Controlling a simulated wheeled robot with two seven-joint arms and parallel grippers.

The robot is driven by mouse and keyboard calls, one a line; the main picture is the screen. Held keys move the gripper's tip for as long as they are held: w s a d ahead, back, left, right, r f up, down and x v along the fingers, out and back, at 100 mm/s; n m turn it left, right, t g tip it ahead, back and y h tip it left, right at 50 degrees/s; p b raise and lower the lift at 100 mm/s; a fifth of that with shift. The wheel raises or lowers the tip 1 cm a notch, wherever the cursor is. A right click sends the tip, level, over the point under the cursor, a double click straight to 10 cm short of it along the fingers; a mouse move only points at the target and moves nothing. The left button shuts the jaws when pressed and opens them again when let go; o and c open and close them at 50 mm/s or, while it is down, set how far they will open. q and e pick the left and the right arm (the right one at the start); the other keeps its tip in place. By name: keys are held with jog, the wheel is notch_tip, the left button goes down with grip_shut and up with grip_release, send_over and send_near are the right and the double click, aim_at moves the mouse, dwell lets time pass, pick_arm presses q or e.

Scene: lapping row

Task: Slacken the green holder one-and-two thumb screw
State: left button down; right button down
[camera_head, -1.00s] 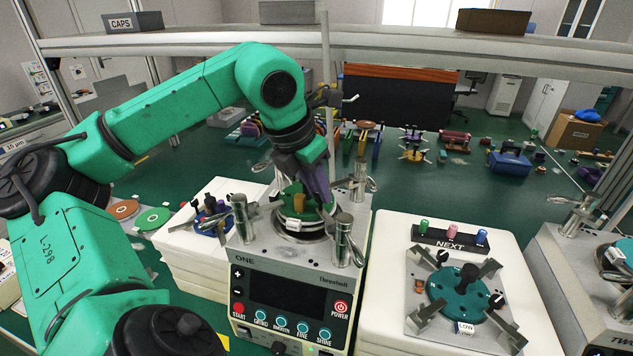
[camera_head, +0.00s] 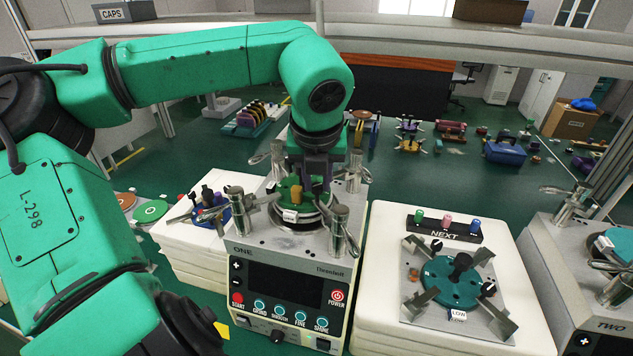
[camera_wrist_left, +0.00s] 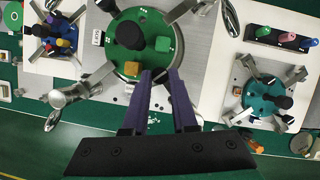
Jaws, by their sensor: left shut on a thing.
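The green holder (camera_head: 285,190) sits on the round plate of the machine marked ONE; it also shows in the left wrist view (camera_wrist_left: 120,65). It carries a black knob (camera_wrist_left: 130,33), a green block (camera_wrist_left: 163,44) and an orange block (camera_wrist_left: 132,67). My left gripper (camera_head: 318,192) reaches down at the holder's edge. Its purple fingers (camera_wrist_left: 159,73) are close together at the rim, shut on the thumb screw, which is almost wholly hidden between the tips. My right gripper is in neither view.
Metal clamp posts (camera_head: 340,230) stand around the plate, close to my left gripper. A teal holder (camera_head: 450,282) with clamp arms lies on the white stand at right, below a black rack (camera_head: 444,229) marked NEXT. Another small holder (camera_head: 212,212) stands at left.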

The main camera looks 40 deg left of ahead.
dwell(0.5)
pick_arm(q)
jog(key=c, duration=0.7)
grip_release()
jog(key=b+v, duration=0.1)
jog(key=v, duration=1.3)
jog(key=shift+r, duration=0.3)
